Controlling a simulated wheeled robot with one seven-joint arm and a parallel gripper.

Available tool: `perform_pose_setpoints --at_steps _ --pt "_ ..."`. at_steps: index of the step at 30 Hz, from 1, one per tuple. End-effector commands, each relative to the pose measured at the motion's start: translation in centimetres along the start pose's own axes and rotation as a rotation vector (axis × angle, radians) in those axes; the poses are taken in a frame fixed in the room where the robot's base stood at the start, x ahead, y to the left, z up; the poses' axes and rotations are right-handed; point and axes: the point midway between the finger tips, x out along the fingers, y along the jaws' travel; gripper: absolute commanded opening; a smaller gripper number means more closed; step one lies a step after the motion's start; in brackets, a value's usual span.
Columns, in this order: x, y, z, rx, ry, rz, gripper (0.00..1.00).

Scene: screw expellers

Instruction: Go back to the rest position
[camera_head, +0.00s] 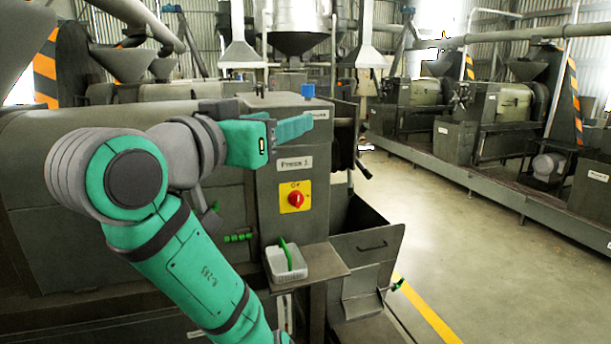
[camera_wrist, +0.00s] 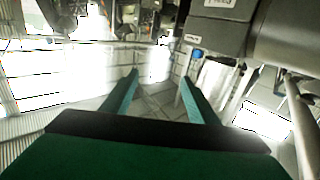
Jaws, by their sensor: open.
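My green arm reaches up in front of the grey press machine in the head view. My gripper (camera_head: 297,126) is raised near the top of the machine, pointing right, beside the panel labelled Press 1. In the wrist view the two green fingers of my gripper (camera_wrist: 160,85) stand wide apart with nothing between them. From the head view I cannot tell whether the fingers touch the machine.
The press panel has a red rotary switch (camera_head: 296,198) on a yellow plate. A white basket (camera_head: 285,263) holding a green item sits on a small shelf (camera_head: 328,262). Open floor (camera_head: 450,230) lies to the right.

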Motion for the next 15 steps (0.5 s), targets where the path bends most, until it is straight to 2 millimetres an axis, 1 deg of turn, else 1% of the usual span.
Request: perform_pose_setpoints --at_steps 8,11,14,15 --pt "2.0 -1.6 3.7 -0.046 -0.003 -0.031 0.54" --pt "2.9 -2.3 5.6 -0.067 -0.004 -0.046 0.54" --pt "4.0 -3.0 7.9 -0.091 -0.005 -0.063 0.54" --pt "4.5 -3.3 9.2 -0.104 -0.007 -0.073 0.54"
